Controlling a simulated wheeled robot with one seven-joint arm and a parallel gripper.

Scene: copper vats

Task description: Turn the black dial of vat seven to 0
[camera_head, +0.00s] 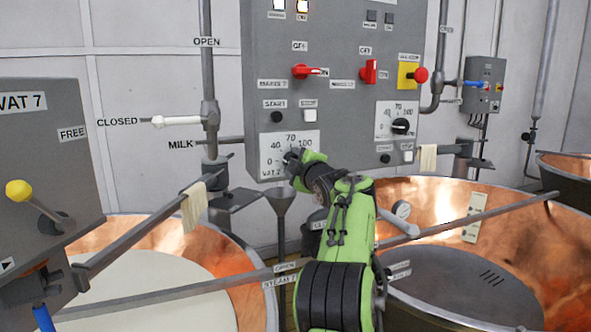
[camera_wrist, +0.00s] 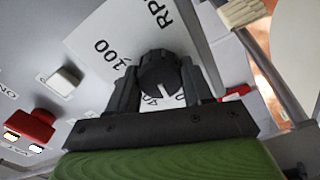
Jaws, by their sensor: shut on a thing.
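The vat seven dial plate (camera_head: 272,163) is white, at the lower left of the grey control panel, with 0, 40, 70 and 100 printed around the dial. My gripper (camera_head: 297,157) is at this plate and mostly covers the dial in the head view. In the wrist view the black dial (camera_wrist: 158,72) sits between both fingers of my gripper (camera_wrist: 157,84), which are shut on it. Its white pointer line points down and right, just right of the partly hidden 40. The 100 is clear at upper left; 0 is hard to make out there.
A second black dial (camera_head: 401,126) is on a similar plate to the right. Red switches (camera_head: 306,71) and a red button on yellow (camera_head: 420,75) are above. A copper vat (camera_head: 240,262) with white liquid is left, another (camera_head: 530,235) right. Metal bars cross the front.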

